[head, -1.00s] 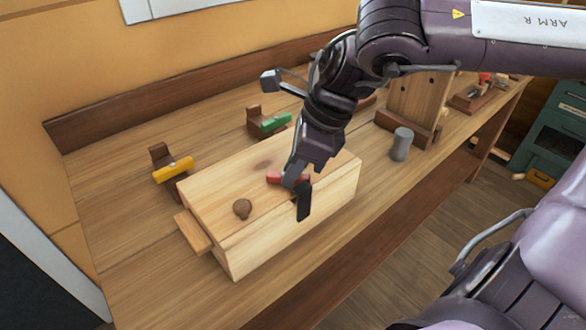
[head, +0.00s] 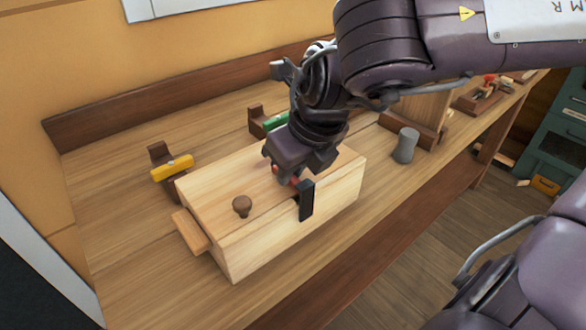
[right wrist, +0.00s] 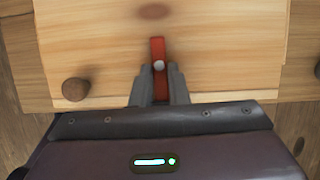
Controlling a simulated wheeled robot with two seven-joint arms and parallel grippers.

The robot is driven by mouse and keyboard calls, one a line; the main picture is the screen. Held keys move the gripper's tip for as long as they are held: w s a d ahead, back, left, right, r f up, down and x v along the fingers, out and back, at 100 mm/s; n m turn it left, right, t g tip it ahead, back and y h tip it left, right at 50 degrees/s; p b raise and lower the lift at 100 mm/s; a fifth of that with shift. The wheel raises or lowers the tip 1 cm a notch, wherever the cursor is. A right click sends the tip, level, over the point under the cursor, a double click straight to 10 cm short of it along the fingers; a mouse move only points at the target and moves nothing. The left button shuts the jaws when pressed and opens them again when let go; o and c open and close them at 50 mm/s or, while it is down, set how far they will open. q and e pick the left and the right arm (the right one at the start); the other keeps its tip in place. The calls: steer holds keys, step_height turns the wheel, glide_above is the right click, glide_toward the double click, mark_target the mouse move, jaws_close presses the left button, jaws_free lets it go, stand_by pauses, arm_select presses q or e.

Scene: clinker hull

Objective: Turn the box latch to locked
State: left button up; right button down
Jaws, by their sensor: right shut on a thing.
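The wooden box (head: 270,245) sits on the bench, with a round brown knob (head: 242,206) on its lid. The red latch (head: 296,183) is on the lid near the front edge, partly hidden by my right gripper. In the right wrist view the latch (right wrist: 158,50) runs straight across the lid, with a pale pivot pin in it. My right gripper (right wrist: 160,92) is shut on the latch's near end, its fingers on either side. A black upright piece (head: 306,200) shows at the box's front edge; I cannot tell what it belongs to. My left gripper is out of view.
A yellow-handled block (head: 173,168) and a green-handled block (head: 276,122) stand behind the box. A grey cylinder (head: 404,146) stands to its right, near a wooden stand. The bench is clear at the left front.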

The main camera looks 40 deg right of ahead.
steer(key=shift+m, duration=0.3)
steer(key=c, duration=1.4)
jaws_free()
steer(key=shift+r, duration=0.1)
